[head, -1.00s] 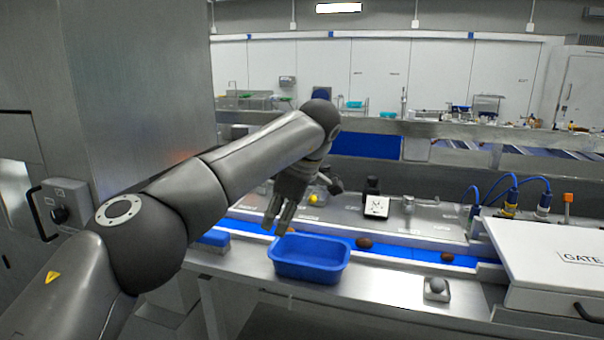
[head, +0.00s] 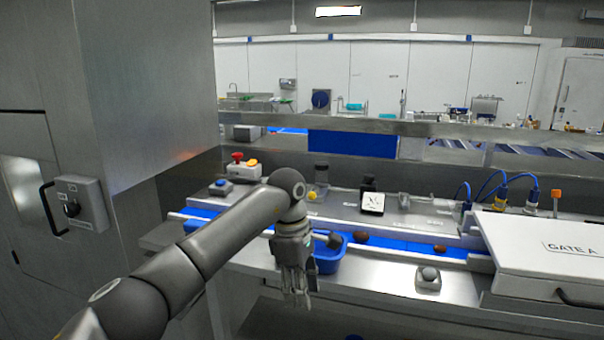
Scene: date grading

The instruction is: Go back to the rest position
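My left arm comes in from the lower left. Its gripper (head: 298,302) hangs with the fingers pointing down, in front of the blue bin (head: 330,262) and over the front edge of the bench. I see no object in the fingers, but from this angle their gap is not clear. The wrist and gripper hide the left part of the bin, and its contents cannot be seen. My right gripper is not in view.
A brown date (head: 361,237) and another date (head: 440,249) lie on the blue belt (head: 395,244). A button box (head: 428,279) sits on the bench front. The white gate housing (head: 540,250) stands at right. A steel cabinet (head: 140,90) fills the left.

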